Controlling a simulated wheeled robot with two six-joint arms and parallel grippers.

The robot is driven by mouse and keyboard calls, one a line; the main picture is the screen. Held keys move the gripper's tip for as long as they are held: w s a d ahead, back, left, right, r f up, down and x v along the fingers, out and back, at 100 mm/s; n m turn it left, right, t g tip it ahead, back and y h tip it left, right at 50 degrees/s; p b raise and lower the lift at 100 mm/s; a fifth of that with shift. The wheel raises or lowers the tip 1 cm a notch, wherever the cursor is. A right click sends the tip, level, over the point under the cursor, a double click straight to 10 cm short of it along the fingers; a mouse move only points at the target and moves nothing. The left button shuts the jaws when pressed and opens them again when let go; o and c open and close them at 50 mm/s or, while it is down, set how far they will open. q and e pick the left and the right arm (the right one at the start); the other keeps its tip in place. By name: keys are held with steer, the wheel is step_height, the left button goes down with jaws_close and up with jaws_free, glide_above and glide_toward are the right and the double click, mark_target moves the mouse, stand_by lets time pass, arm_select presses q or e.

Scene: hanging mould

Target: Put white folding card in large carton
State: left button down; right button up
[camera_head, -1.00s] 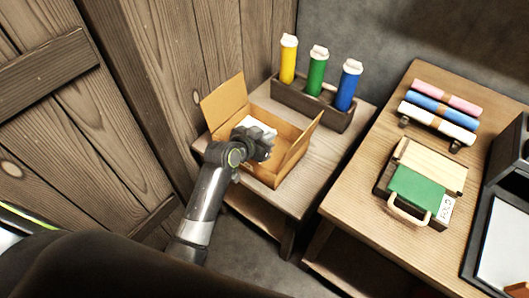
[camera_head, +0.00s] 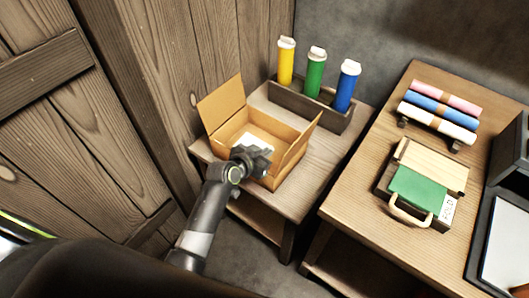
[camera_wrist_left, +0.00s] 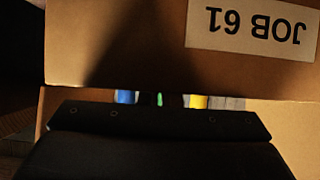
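The large carton (camera_head: 228,128) stands open on the small wooden table, its flaps spread outward. The white folding card (camera_head: 254,139) shows inside it, low between the walls, partly hidden behind my gripper. My left gripper (camera_head: 264,158) is at the carton's near side, just in front of the card; its fingertips are too small and dark to tell whether they are open. In the left wrist view the carton's cardboard (camera_wrist_left: 120,45) with an upside-down "JOB 61" label fills the top, and the gripper's dark body fills the bottom. My right gripper is not in view.
A wooden rack (camera_head: 290,98) with yellow, green and blue tubes stands behind the carton. The table on the right holds a roll stand (camera_head: 438,112) and a green-and-wood case (camera_head: 415,188). A plank wall (camera_head: 140,110) is close on the left.

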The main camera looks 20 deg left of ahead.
arm_select(q)
steer(key=shift+f, duration=0.3)
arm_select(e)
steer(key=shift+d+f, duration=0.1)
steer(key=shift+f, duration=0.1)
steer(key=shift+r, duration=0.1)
arm_select(q)
steer(key=c, duration=1.6)
jaws_free()
steer(key=shift+c, duration=0.2)
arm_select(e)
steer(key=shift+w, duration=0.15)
arm_select(q)
steer(key=shift+r, duration=0.1)
steer(key=shift+r, duration=0.25)
steer(key=p+v, duration=0.1)
steer(key=v, duration=1.1)
steer(key=shift+r+p, duration=0.2)
steer(key=shift+p, duration=0.1)
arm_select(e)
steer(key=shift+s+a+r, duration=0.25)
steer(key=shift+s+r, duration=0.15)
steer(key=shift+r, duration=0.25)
